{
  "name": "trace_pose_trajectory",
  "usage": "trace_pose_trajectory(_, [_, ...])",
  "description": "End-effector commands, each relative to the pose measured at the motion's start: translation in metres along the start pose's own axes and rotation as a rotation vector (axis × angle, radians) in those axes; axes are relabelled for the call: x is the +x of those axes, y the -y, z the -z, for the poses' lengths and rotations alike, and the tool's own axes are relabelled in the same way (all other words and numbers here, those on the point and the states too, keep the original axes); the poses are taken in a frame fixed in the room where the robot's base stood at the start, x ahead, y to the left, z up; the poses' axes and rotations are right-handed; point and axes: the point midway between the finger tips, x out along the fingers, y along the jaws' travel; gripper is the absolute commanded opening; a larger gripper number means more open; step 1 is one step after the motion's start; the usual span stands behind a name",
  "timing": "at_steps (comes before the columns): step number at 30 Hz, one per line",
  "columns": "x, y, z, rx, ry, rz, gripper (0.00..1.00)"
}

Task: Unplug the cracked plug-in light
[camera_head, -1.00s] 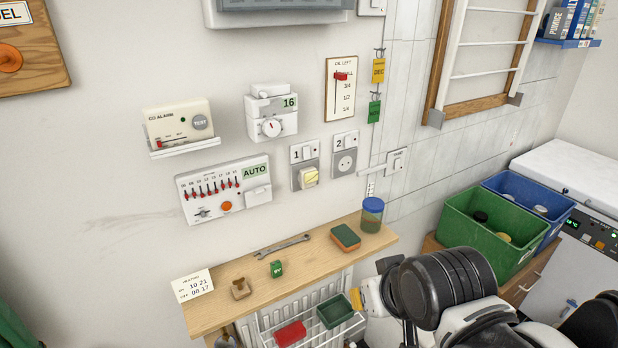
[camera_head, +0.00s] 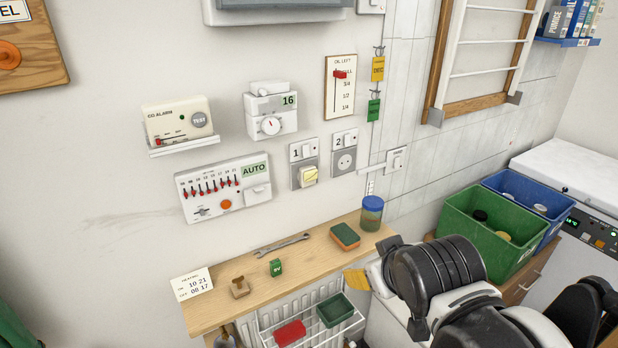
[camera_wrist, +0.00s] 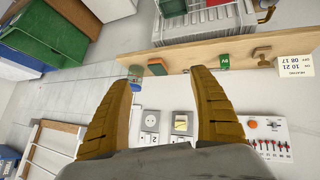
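A small plug-in light (camera_head: 308,175) with a pale yellow face sits in the wall socket marked 1. It also shows in the wrist view (camera_wrist: 181,124), which sees the wall upside down. A crack is too small to make out. Beside it is the empty socket marked 2 (camera_head: 343,161). My gripper (camera_wrist: 162,80) is open, its two yellow fingers wide apart with nothing between them. In the head view its yellow fingertip (camera_head: 357,280) is below and right of the light, near the shelf's front edge. The light is untouched.
A wooden shelf (camera_head: 225,305) below the sockets holds a jar (camera_head: 371,213), a sponge (camera_head: 345,236), a spanner (camera_head: 282,244) and a green block (camera_head: 276,267). A heating control panel (camera_head: 223,188) is left of the light. A wire rack (camera_head: 352,325) hangs below the shelf.

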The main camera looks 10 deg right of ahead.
Motion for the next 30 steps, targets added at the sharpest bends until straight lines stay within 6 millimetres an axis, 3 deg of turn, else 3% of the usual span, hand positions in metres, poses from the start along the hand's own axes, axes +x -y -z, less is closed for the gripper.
trace_pose_trajectory(5, [0.026,-0.055,0.060,-0.393,-0.163,-0.231,0.72])
trace_pose_trajectory(9, [0.039,-0.088,0.119,-0.842,-0.279,-0.475,0.72])
trace_pose_trajectory(12, [0.047,-0.094,0.159,-1.224,-0.338,-0.666,0.72])
trace_pose_trajectory(15, [0.059,-0.082,0.186,-1.613,-0.375,-0.845,0.72])
trace_pose_trajectory(18, [0.076,-0.058,0.198,-1.983,-0.398,-1.000,0.72])
trace_pose_trajectory(22, [0.102,-0.024,0.194,-2.376,-0.421,-1.146,0.72])
trace_pose_trajectory(25, [0.117,-0.006,0.185,-2.569,-0.438,-1.211,0.72])
trace_pose_trajectory(30, [0.128,0.007,0.176,-2.707,-0.452,-1.253,0.72])
